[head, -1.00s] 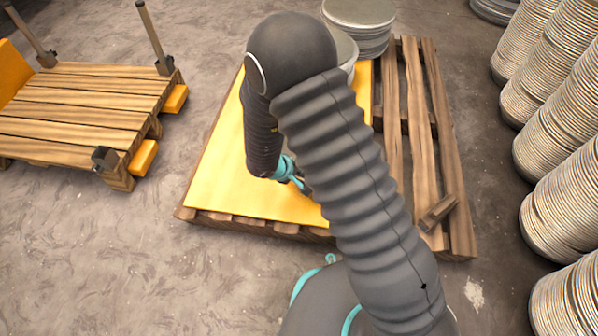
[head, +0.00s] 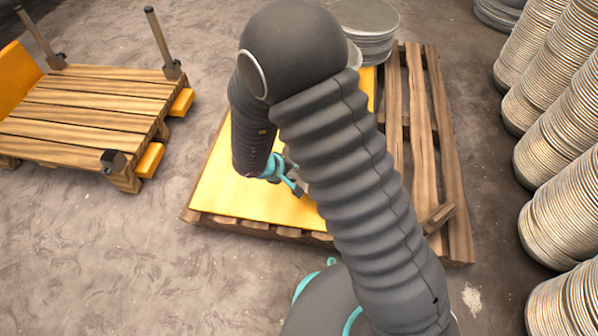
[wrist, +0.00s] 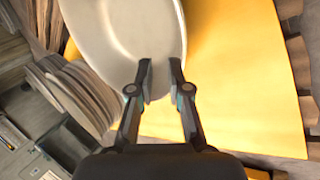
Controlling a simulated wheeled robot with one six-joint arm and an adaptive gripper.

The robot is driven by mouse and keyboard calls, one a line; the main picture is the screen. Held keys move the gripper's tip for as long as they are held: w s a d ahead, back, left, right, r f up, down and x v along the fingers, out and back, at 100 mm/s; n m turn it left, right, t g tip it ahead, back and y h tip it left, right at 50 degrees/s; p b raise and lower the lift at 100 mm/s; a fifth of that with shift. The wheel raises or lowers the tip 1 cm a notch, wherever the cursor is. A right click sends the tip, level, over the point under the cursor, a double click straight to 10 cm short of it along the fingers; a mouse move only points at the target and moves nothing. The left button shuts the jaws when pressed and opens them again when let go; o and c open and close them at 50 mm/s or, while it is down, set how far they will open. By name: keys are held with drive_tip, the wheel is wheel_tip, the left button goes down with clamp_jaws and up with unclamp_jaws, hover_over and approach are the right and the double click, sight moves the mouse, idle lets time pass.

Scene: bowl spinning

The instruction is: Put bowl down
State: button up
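A large white bowl (wrist: 125,35) fills the upper middle of the wrist view, and its top is cut off. My gripper (wrist: 162,68) has its two dark fingers apart in the wrist view. The fingertips overlap the bowl's lower right rim, and pale bowl surface shows between them; I cannot tell whether they touch it. In the head view my gripper (head: 293,182) is over the yellow sheet (head: 225,190), which lies on a wooden pallet. My arm may hide the bowl there.
A stack of round plates (head: 370,40) stands behind my arm. Tall stacks (head: 555,120) line the right side. A second pallet (head: 90,110) with upright posts stands at left. Open concrete floor (head: 90,250) lies in front of it.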

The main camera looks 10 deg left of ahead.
drive_tip(key=shift+p+v, duration=0.75)
drive_tip(key=shift+v, duration=1.6)
drive_tip(key=w+r+m+t+y, duration=0.2)
drive_tip(key=w+r+y, duration=0.4)
drive_tip(key=r, duration=0.7)
drive_tip(key=d+r+m+t+y, duration=0.1)
drive_tip(key=d+r+m+y, duration=0.15)
drive_tip(key=r, duration=1.05)
drive_tip(key=s+d+r+m+g+h, duration=0.1)
drive_tip(key=s+d+r+m+h, duration=0.1)
drive_tip(key=s+d, duration=0.8)
drive_tip(key=s+d+r+m+g+h, duration=0.1)
drive_tip(key=s+d+r+m, duration=0.3)
drive_tip(key=s+d, duration=0.7)
drive_tip(key=d+h, duration=0.1)
drive_tip(key=d, duration=0.2)
drive_tip(key=shift+d+g, duration=0.2)
drive_tip(key=shift+g, duration=0.1)
drive_tip(key=shift+s+h, duration=0.15)
drive_tip(key=shift+h, duration=0.1)
